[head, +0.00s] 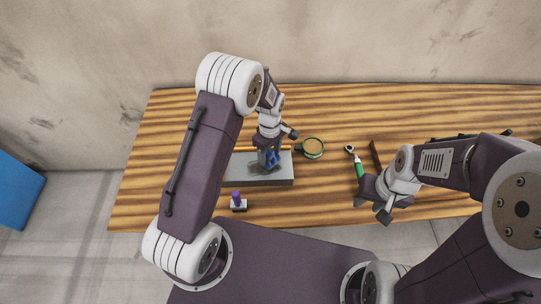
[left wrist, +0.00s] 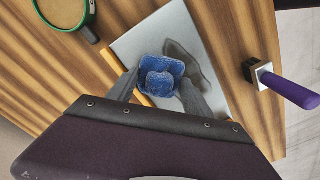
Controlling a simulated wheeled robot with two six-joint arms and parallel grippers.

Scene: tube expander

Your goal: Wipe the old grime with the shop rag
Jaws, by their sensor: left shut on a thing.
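The shop rag (head: 272,160) is a crumpled blue cloth; it also shows in the left wrist view (left wrist: 160,78). My left gripper (head: 271,152) is shut on the rag, with its fingers (left wrist: 160,84) on either side of it. The rag is at a grey plate (head: 250,172) on the bench; I cannot tell whether it touches it. In the left wrist view a dark grey patch (left wrist: 192,62) lies on the plate beside the rag, either grime or shadow. My right gripper (head: 371,209) is empty near the bench's front edge, its fingers apart.
A green-handled tool (head: 358,167) and a dark strip (head: 375,154) lie near my right gripper.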

